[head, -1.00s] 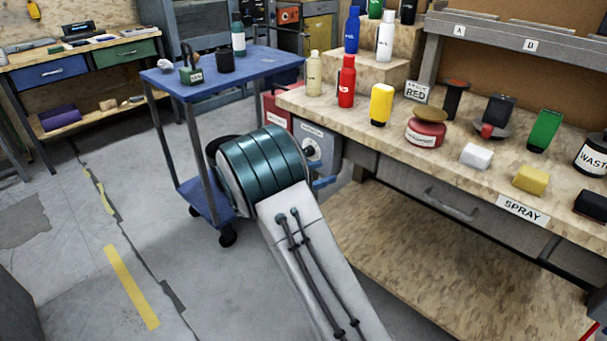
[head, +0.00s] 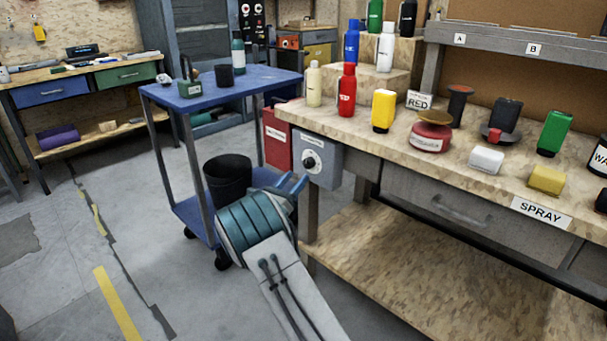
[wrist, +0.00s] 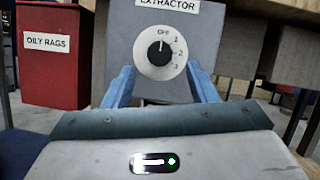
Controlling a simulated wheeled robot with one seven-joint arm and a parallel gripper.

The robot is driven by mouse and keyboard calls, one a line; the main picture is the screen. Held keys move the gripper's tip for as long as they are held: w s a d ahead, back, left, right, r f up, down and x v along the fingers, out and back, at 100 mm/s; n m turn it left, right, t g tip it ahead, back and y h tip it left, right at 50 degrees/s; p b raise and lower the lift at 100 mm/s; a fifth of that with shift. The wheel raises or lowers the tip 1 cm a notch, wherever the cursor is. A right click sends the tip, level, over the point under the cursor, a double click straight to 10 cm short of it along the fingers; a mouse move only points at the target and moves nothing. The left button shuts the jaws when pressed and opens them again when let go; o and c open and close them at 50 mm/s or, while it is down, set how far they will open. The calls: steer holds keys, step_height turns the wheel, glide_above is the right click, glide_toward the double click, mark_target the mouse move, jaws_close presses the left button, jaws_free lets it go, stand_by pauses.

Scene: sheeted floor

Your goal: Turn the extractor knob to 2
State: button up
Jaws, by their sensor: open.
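The extractor box (head: 318,163) is a grey-blue box on the left end of the workbench. Its round knob (head: 310,162) faces outward, and I see it close up in the wrist view (wrist: 160,53). The black knob sits on a white dial marked OFF, 1, 2 and 3. Its white mark appears to point up, near OFF. My gripper (wrist: 159,75) is open and empty, with its blue fingers apart, below and to either side of the dial in the wrist view. In the head view my gripper (head: 292,184) is low and left of the knob.
A red oily-rags bin (wrist: 50,55) stands left of the box. A blue cart (head: 185,115) and a black bucket (head: 228,178) are close on the left. The workbench (head: 400,165) carries bottles and sponges on the right. Open floor lies at the left.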

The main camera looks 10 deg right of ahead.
mark_target(306, 166)
steer(key=x, duration=0.5)
steer(key=shift+b, duration=0.4)
steer(key=c, duration=1)
steer(key=shift+a, duration=0.1)
